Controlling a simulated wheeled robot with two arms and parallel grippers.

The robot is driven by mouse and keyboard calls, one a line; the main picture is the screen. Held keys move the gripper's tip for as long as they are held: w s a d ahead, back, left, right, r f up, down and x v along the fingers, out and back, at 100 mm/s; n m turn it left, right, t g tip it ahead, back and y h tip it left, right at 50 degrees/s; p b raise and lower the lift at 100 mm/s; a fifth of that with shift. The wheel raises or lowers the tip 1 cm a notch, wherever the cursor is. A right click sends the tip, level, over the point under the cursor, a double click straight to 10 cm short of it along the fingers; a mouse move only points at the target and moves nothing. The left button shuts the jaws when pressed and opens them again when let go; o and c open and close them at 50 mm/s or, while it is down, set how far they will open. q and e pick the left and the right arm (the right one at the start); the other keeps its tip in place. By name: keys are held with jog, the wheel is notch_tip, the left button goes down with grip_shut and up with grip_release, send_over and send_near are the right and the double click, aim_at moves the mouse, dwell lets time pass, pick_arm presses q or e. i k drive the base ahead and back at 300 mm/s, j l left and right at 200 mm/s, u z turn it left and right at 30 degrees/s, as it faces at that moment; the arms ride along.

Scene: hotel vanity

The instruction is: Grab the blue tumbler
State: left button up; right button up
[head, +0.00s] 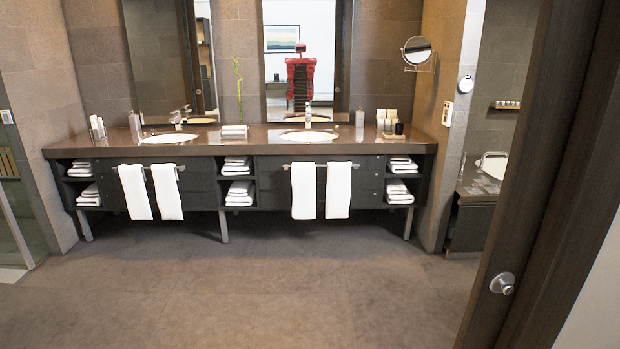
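I cannot make out a blue tumbler in the head view. Small cups and bottles stand on the long dark vanity counter (260,139) across the room, too small to tell which could be a tumbler. A group of light cups (391,120) with a dark cup (399,129) stands near the counter's right end. Neither of my grippers is in view.
Bare floor (250,275) lies open up to the vanity. A dark door frame with a door knob (502,284) stands close on the right. White towels (305,190) hang on the vanity's front. A glass panel (20,190) stands at far left.

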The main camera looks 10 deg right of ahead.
aim_at(398, 127)
jog(key=i, duration=2.45)
jog(key=i+l+z, duration=0.15)
jog(key=i+z, duration=0.55)
jog(key=i, duration=0.15)
jog(key=i+j+z, duration=0.15)
jog(key=i+z, duration=0.2)
jog(key=i+l+z, duration=0.25)
jog(key=i, duration=0.25)
jog(key=i+z, duration=0.25)
jog(key=i, duration=0.3)
jog(key=i+l+u, duration=0.3)
jog(key=u, duration=0.15)
jog(key=i+l+u, duration=0.5)
jog(key=l+u, duration=0.35)
jog(key=l, duration=0.1)
